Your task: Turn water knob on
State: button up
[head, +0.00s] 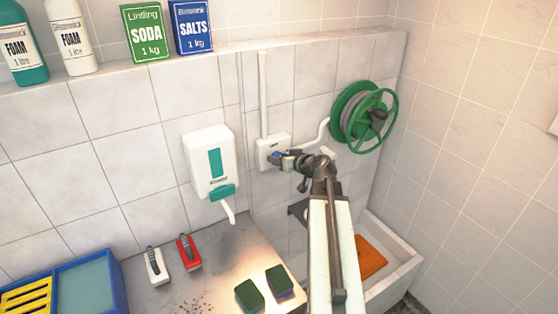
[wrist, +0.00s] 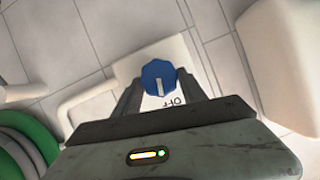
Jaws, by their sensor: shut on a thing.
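The blue water knob (wrist: 158,75) sits on a white wall box (head: 268,145) between the soap dispenser and the hose reel. My gripper (head: 278,157) reaches the box from the right, and its jaws mostly hide the knob in the head view. In the wrist view the two fingers of my gripper (wrist: 159,88) are shut on the knob, one on each side. A white line on the knob points down the picture, toward the printed word OFF (wrist: 172,103). Any other marking on the box is too small or hidden.
A white soap dispenser (head: 208,160) hangs left of the box. A green hose reel (head: 352,112) is on its right, joined by a white pipe. Below are a counter with brushes and sponges (head: 249,294), and a white basin (head: 398,276) holding an orange thing (head: 369,257).

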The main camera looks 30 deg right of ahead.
jog(key=shift+d+f+m+t+y+b, duration=0.2)
jog(key=shift+m+t+y+b, duration=0.55)
jog(key=shift+m+b, duration=1.05)
jog(key=shift+d+f+m+t+y+b, duration=0.1)
jog(key=shift+f+m+t+y+b, duration=0.2)
jog(key=shift+m+y+b, duration=1.45)
jog(key=shift+d+f+m+t+y+b, duration=0.25)
jog(key=shift+m+t+b, duration=0.3)
jog(key=shift+m+b, duration=1.3)
jog(key=shift+a+r+m+p, duration=0.15)
jog(key=shift+m+p, duration=0.25)
jog(key=shift+m, duration=0.3)
jog(key=o, duration=1.4)
jog(key=shift+c, duration=0.2)
jog(key=shift+s, duration=0.1)
